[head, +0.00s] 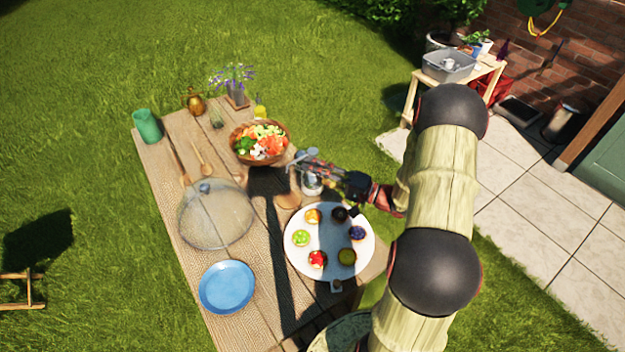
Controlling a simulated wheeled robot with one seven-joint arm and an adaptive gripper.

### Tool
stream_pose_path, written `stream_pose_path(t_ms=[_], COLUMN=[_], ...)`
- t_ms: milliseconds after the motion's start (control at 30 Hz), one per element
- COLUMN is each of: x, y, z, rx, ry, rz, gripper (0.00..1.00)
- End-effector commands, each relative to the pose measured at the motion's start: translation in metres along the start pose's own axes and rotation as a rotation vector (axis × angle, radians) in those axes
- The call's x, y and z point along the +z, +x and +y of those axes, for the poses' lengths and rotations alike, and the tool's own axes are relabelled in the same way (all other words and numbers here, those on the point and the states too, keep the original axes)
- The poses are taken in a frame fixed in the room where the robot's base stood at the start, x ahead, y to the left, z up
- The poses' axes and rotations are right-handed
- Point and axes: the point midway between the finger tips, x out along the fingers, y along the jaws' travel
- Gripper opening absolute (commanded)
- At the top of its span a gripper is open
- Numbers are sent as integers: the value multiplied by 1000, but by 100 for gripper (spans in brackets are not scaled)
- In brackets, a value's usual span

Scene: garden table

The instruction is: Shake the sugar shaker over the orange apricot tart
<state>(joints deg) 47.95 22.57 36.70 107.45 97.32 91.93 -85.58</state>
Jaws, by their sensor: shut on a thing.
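The round white plate (330,237) stands on the right part of the wooden table and bears several small tarts. The orange apricot tart (313,216) lies near the plate's far edge. My gripper (308,167) is beyond the plate, between it and the salad bowl. It is shut on a small pale, shiny thing, which looks like the sugar shaker (312,186). The shaker appears a little beyond the orange tart in the picture. Its exact height and tilt are hard to tell, and the gripper partly hides it.
Other tarts are red (317,260), green (301,237) and dark. A wooden salad bowl (241,150) stands behind the gripper. A mesh dome (215,218) and a blue plate (227,287) are on the left. A green pitcher (146,126) stands at the far left corner.

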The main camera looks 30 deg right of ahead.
Motion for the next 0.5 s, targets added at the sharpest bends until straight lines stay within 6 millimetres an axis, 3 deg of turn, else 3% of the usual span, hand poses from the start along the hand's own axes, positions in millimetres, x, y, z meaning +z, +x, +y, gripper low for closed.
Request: stream_pose_path(t_ms=[500], x=[6], y=[-2], z=[9], rx=[-134], ry=[-324], rz=[0], gripper=[8])
